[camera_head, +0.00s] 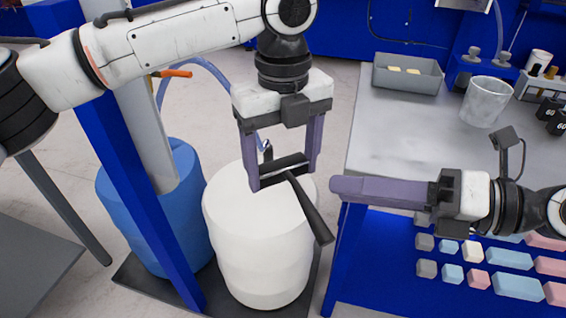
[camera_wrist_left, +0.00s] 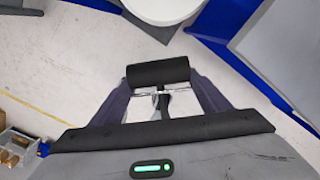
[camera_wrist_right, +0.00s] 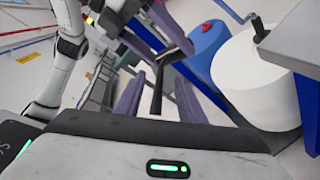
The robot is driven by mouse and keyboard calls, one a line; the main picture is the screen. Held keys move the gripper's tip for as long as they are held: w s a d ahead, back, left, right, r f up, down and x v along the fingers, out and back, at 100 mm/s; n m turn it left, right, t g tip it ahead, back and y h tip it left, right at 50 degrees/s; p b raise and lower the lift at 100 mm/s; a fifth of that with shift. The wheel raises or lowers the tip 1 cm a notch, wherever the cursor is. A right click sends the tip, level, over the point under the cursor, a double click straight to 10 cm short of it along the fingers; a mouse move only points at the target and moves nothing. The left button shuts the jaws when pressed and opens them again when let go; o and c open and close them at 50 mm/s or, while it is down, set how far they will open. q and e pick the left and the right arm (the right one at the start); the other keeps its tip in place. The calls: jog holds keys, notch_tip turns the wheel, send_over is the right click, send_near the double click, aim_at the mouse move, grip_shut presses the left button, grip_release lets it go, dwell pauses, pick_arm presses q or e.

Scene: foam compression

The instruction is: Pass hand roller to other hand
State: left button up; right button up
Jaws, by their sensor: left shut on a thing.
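The hand roller (camera_head: 310,208) has a black cylinder and a dark handle slanting down to the right. My left gripper (camera_head: 283,172) points down and is shut on the roller's cylinder, above the white drum. The cylinder also shows between the left fingertips in the left wrist view (camera_wrist_left: 157,72), with the handle largely foreshortened. My right gripper (camera_head: 338,188) points left, close to the right of the handle. In the right wrist view its two fingers (camera_wrist_right: 158,100) are apart, and the handle (camera_wrist_right: 157,90) appears between them; whether it touches either finger is unclear.
A white drum (camera_head: 258,250) stands below the roller, with a blue drum (camera_head: 160,220) behind a blue post. A grey table (camera_head: 400,130) at right bears a grey bin (camera_head: 407,75) and a translucent bucket (camera_head: 487,100). Several foam blocks (camera_head: 518,286) lie on the blue shelf below.

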notch_tip(320, 180, down, 20)
jog(key=w+f+m+t+h, duration=0.1)
jog(key=m+t+h, duration=0.3)
jog(key=m, duration=1.6)
jog(key=s+d+f+m+h, duration=0.3)
jog(key=s+f+m, duration=0.3)
jog(key=f+m, duration=0.2)
jog(key=s+d+f+m+g+h, duration=0.1)
jog(key=s+d+f+m+h, duration=0.2)
jog(key=s+f+m, duration=0.3)
notch_tip(320, 180, down, 5)
jog(key=m+h, duration=0.1)
jog(key=m, duration=0.1)
jog(key=shift+d+m+h, duration=0.15)
jog(key=shift+m+h, duration=0.15)
jog(key=shift+h, duration=0.1)
jog(key=shift+s+r, duration=0.1)
